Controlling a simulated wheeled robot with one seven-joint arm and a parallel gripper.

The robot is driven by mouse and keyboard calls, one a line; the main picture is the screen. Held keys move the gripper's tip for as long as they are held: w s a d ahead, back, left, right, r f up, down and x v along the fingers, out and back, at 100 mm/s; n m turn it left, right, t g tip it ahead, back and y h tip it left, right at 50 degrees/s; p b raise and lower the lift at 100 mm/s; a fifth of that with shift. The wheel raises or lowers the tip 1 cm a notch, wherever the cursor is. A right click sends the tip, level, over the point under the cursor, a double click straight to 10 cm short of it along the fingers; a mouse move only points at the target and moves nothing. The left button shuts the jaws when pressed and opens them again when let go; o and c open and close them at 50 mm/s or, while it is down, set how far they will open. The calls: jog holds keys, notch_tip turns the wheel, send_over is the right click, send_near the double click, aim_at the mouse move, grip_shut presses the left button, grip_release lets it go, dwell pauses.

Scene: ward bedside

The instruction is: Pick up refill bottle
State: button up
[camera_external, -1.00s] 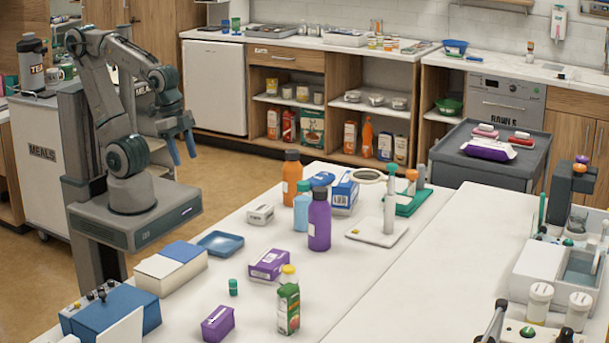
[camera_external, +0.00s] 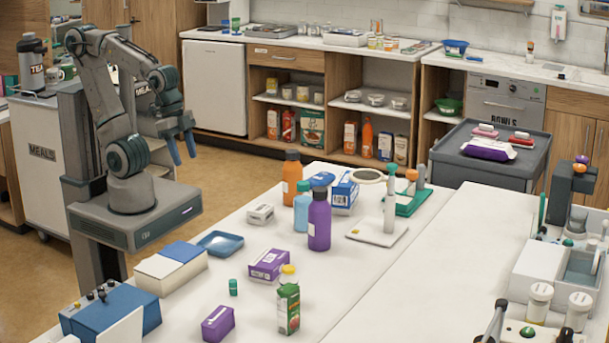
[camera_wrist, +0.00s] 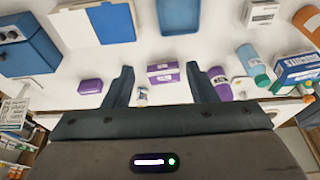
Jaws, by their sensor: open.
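Several bottles stand on the white table, and I cannot tell which is the refill bottle. A purple bottle (camera_external: 319,226), a light blue bottle (camera_external: 301,212) and an orange bottle (camera_external: 291,178) form a group near its middle. A yellow-capped item (camera_external: 288,269) is mostly hidden behind a green carton (camera_external: 289,309). My gripper (camera_external: 182,148) is open and empty, off the table's far left side. In the wrist view my gripper (camera_wrist: 157,86) shows spread fingers; the purple bottle (camera_wrist: 219,84) is just right of the right finger.
Purple boxes (camera_external: 269,264) (camera_external: 218,323), a blue tray (camera_external: 220,243), a cream-and-blue box (camera_external: 170,268) and a small green-capped item (camera_external: 233,287) share the table. A blue-and-white box (camera_external: 344,193) and a white stand (camera_external: 377,234) are beside the bottles.

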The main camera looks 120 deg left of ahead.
jog(key=shift+o, duration=0.3)
jog(key=o, duration=0.5)
